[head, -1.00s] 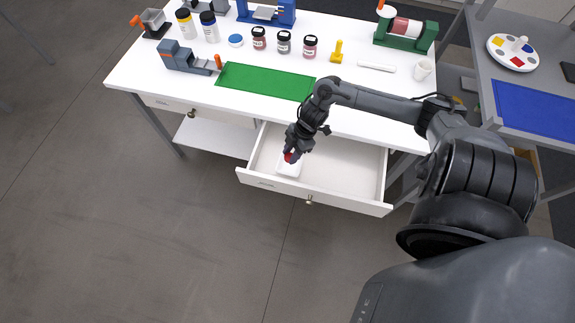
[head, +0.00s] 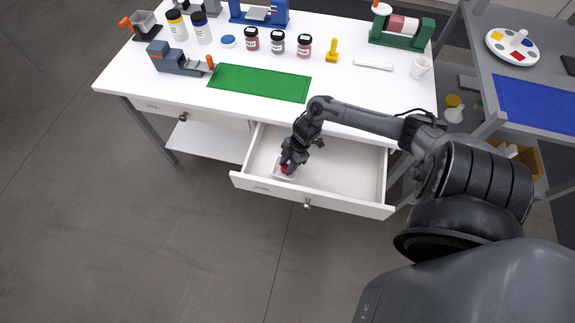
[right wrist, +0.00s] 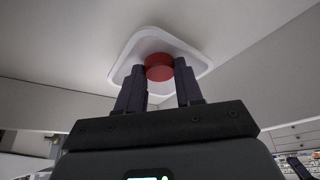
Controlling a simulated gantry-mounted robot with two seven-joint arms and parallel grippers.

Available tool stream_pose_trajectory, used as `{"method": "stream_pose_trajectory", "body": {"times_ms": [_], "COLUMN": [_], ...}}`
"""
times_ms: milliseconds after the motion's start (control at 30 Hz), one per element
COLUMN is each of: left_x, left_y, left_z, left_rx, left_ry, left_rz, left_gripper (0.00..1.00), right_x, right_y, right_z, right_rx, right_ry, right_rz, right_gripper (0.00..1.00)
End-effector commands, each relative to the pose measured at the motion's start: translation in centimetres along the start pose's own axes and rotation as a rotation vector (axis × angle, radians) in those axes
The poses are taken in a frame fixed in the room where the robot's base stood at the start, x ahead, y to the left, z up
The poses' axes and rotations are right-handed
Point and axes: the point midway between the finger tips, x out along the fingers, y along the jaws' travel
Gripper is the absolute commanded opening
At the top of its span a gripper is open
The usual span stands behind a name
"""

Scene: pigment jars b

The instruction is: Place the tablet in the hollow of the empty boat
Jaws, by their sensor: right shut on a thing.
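The tablet (right wrist: 158,67) is a small red disc between the fingertips of my right gripper (right wrist: 158,82). The boat (right wrist: 192,52) is a shallow white square dish with rounded corners. In the head view the boat (head: 278,177) lies on the floor of the open drawer, towards its left front. My right gripper (head: 286,163) reaches down into the drawer, shut on the tablet, which appears within the boat's outline. I cannot tell whether the tablet touches the boat's bottom. The fingers hide part of the boat. My left gripper is not in view.
A grey table stands at right.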

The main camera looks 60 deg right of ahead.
Motion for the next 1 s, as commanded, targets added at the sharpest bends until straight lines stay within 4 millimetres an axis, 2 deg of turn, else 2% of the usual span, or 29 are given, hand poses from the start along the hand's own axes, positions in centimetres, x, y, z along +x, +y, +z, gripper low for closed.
{"method": "stream_pose_trajectory", "body": {"times_ms": [367,400,467,800,1000], "left_x": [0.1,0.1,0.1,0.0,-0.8], "left_y": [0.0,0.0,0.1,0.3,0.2], "left_z": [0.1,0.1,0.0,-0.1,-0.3], "left_rx": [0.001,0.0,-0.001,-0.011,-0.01], "left_ry": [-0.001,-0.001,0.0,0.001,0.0], "left_rz": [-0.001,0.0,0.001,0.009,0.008], "left_gripper": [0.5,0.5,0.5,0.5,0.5], "right_x": [0.3,0.3,0.2,0.0,-2.1], "right_y": [0.1,0.1,0.1,0.1,0.1], "right_z": [0.1,0.1,0.1,0.0,0.0], "right_rx": [0.0,0.0,0.0,-0.001,-0.002], "right_ry": [0.0,0.0,0.0,0.0,-0.002], "right_rz": [0.002,0.002,0.002,0.002,0.003], "right_gripper": [0.02,0.39,0.46,0.46,0.46]}}
